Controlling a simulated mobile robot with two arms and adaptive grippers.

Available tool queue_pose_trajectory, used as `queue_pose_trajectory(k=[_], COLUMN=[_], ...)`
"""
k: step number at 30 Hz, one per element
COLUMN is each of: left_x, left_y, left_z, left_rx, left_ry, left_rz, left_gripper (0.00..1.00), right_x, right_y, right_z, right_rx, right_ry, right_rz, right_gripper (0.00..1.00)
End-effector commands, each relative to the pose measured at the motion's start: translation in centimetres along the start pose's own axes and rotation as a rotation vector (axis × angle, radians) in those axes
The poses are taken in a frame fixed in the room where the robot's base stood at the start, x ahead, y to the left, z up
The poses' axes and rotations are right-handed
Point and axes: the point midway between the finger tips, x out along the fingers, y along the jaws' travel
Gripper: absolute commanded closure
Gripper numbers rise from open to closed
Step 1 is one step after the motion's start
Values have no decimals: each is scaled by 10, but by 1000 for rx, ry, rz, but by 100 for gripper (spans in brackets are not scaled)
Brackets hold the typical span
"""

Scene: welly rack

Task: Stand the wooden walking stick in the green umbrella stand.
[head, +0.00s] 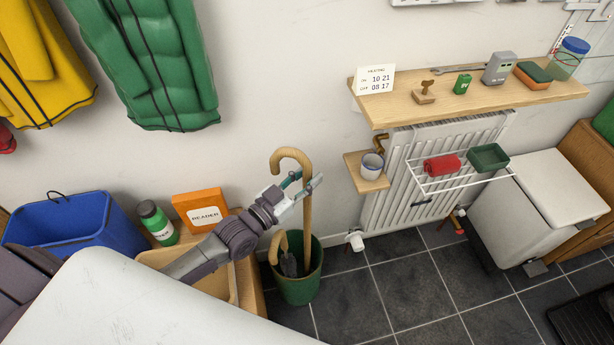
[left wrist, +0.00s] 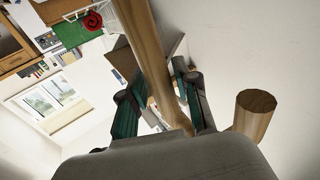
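The wooden walking stick (head: 307,212) stands near upright, its crook at the top. Its lower part passes inside the rim of the green umbrella stand (head: 301,291); its foot is hidden. My left gripper (head: 305,181) is around the shaft below the crook. In the left wrist view the shaft (left wrist: 158,62) runs between the two fingers (left wrist: 160,85), with narrow gaps showing beside it, so the fingers look open. The cut end of the crook (left wrist: 257,101) shows at the right there. My right gripper is not in view.
A dark umbrella (head: 288,263) with a curved handle is also in the stand. A bench with an orange box (head: 201,208), green bottle (head: 157,222) and blue bin (head: 70,222) is to the left. A radiator (head: 420,185) and shelf (head: 470,98) are to the right.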

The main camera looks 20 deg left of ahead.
Motion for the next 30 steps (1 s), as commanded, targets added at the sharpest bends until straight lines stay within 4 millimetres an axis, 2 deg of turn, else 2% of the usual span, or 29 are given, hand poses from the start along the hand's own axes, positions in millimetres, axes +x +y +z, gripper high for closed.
queue_pose_trajectory(k=[1,3,14,17,24,30], left_x=[0,0,-6,-19,-70,-105], left_y=[0,0,0,0,0,0], left_z=[0,0,3,3,3,2], left_rx=[0,0,-1,-1,-2,-1], left_ry=[0,-1,-6,-8,-9,-6], left_rz=[0,0,-1,-1,0,0], left_gripper=[57,49,49,49,49,49], right_x=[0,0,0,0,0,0], right_y=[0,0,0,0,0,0], right_z=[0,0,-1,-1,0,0], right_rx=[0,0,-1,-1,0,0], right_ry=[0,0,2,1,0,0], right_rz=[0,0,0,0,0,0], right_gripper=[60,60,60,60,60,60])
